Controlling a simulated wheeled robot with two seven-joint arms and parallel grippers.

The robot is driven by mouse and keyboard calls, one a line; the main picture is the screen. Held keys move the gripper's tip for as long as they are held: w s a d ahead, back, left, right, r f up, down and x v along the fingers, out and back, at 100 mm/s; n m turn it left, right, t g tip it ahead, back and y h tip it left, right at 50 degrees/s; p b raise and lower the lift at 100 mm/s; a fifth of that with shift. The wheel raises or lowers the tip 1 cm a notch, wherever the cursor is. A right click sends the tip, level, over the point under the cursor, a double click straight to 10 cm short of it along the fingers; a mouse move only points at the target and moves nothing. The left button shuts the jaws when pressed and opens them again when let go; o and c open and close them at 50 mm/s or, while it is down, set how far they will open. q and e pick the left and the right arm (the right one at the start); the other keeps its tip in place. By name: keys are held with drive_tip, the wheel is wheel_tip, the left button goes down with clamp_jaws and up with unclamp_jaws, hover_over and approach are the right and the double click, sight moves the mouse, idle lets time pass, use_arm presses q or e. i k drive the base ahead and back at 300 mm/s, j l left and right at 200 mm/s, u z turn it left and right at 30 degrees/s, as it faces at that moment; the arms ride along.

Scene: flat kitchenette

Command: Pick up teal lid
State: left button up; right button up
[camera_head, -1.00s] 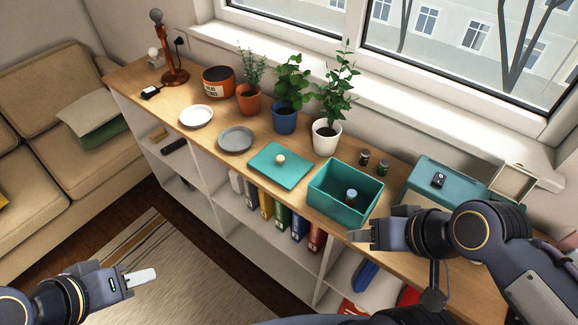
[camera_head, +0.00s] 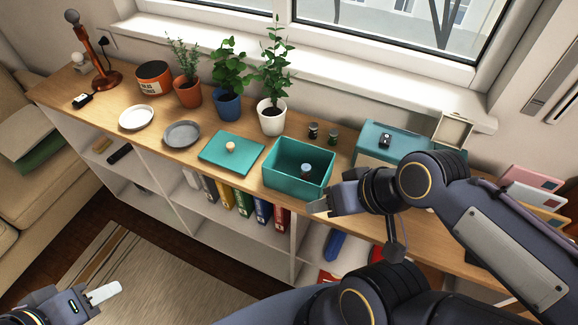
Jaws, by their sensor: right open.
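The teal lid (camera_head: 221,156) is a flat square plate with a pale round knob (camera_head: 230,147) on top. It lies on the wooden shelf top, left of the open teal box (camera_head: 288,178). A small jar (camera_head: 306,171) stands inside the box. My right gripper (camera_head: 318,207) is open and empty at the front right corner of the box, to the right of the lid. My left gripper (camera_head: 118,288) is low at the bottom left, over the floor and away from the shelf. Its jaws show edge-on, so their opening is unclear.
Behind the lid stand potted plants in a white pot (camera_head: 271,117) and a blue pot (camera_head: 228,105). A grey plate (camera_head: 182,134) lies left of the lid. Two small jars (camera_head: 323,132) stand behind the box. A teal case (camera_head: 378,142) is further right.

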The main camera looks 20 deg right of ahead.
sight(237, 154)
drive_tip(key=i+j+z, duration=0.15)
drive_tip(key=j, duration=0.2)
drive_tip(key=i+j+z, duration=0.3)
drive_tip(key=j, duration=0.45)
drive_tip(key=i+j+z, duration=0.15)
drive_tip(key=j, duration=0.25)
drive_tip(key=i+l, duration=0.05)
